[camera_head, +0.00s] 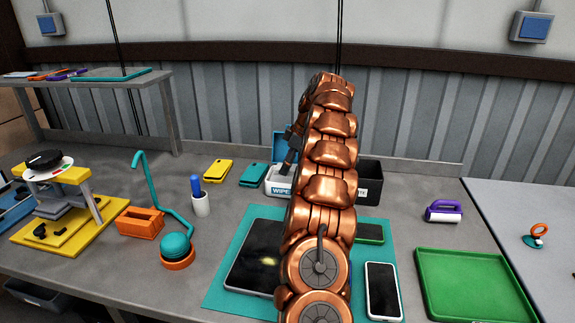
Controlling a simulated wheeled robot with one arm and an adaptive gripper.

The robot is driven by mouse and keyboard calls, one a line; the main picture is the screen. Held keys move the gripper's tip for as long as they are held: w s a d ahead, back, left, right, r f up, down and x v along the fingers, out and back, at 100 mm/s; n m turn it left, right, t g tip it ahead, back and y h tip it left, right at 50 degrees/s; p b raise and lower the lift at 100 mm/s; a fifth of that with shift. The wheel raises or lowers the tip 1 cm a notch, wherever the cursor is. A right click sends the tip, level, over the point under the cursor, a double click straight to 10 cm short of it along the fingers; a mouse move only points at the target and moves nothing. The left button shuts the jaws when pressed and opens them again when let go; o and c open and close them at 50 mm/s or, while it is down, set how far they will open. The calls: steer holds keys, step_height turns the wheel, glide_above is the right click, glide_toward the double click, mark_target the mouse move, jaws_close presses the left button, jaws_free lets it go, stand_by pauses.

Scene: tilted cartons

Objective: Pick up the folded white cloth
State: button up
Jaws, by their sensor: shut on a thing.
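My gripper (287,163) shows as a dark shape at the left side of my copper arm, pointing down into the white box marked WIPES (279,190). It is shut on the folded white cloth, at the mouth of the box. The cloth is small here and mostly hidden by the fingers and the box wall, so its outline is unclear. The blue lid (283,146) of the box stands open behind the gripper. My arm hides the right part of the box.
A black bin (370,182) stands right of the box, partly behind my arm. Yellow (217,171) and teal (253,175) cases lie to its left. A teal mat (222,290) with a tablet (257,257) and phone (382,290) lies in front. A green tray (470,285) is at right.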

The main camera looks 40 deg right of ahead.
steer(key=s+a+r+b, duration=0.1)
steer(key=s+a+b, duration=0.2)
steer(key=s+a, duration=0.5)
steer(key=shift+a+r, duration=0.15)
steer(key=shift+a, duration=1.65)
